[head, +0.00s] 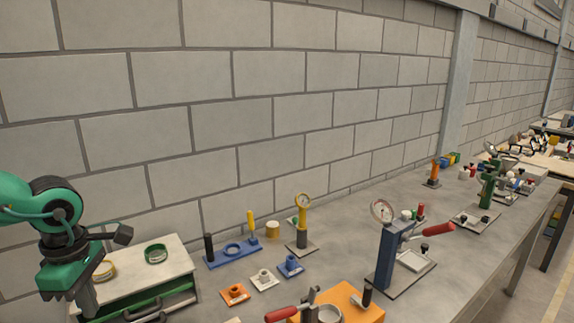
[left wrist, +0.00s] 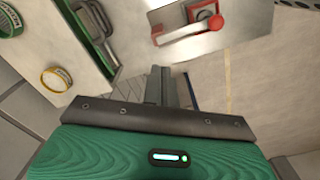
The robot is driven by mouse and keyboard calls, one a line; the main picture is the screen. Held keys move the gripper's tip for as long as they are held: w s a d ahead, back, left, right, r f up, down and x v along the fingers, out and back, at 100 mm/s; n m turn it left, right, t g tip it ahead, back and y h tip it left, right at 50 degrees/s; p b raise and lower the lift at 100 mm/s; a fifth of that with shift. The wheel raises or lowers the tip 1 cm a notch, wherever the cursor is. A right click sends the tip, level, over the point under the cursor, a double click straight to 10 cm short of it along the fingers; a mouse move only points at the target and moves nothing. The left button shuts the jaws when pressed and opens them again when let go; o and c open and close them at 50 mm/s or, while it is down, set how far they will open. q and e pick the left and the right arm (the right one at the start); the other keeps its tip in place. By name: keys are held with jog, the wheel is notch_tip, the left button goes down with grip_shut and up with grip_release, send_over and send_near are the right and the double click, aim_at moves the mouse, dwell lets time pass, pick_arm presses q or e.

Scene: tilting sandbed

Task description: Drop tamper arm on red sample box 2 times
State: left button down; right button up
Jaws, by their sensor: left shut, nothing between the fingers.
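In the left wrist view a pale metal plate (left wrist: 250,22) at the top carries a small red box (left wrist: 203,13). I take these for the sample box and the tamper arm. Whether arm and box touch I cannot tell. My left gripper (left wrist: 172,75) is shut and empty, its fingers just below the plate in that view, apart from the arm. In the head view the left gripper (head: 88,303) points down at the lower left. My right gripper is not in view.
A white drawer cabinet (head: 178,262) with green and yellow rings stands beside my left gripper. A blue stand (head: 386,255) with a gauge and red lever, an orange block (head: 352,306) and small coloured fixtures crowd the grey bench (head: 335,225). A block wall rises behind.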

pick_arm(q)
notch_tip(320, 180, up, 5)
jog(key=shift+r+p, duration=0.1)
jog(key=shift+p, duration=1)
